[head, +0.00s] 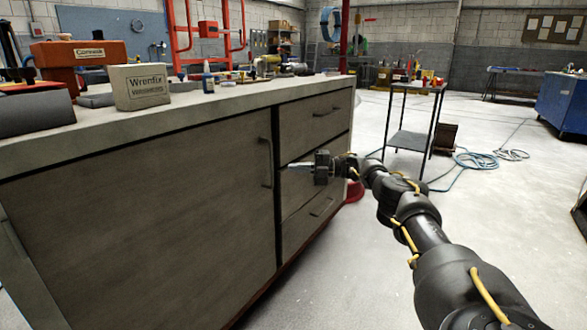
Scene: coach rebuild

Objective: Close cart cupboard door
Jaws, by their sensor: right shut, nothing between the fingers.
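The cart cupboard door (150,220) is a large grey-brown panel on the front of the bench-like cart in the head view. Its upright bar handle (267,162) is near its right edge. A dark vertical line runs between the door and the drawers; I cannot tell whether the door sits fully flush. My right gripper (286,168) is shut and empty, in front of the drawers. Its fingers point left, with the tips just right of the door's edge and handle. Whether they touch the door is unclear. My left gripper is not in view.
Drawers (312,150) with bar handles fill the cart's right end. The cart top (225,101) carries a Wrenfix box (140,87), an orange case (80,55) and small tools. A small table (409,137) and a blue hose (477,160) are beyond. The floor at right is mostly clear.

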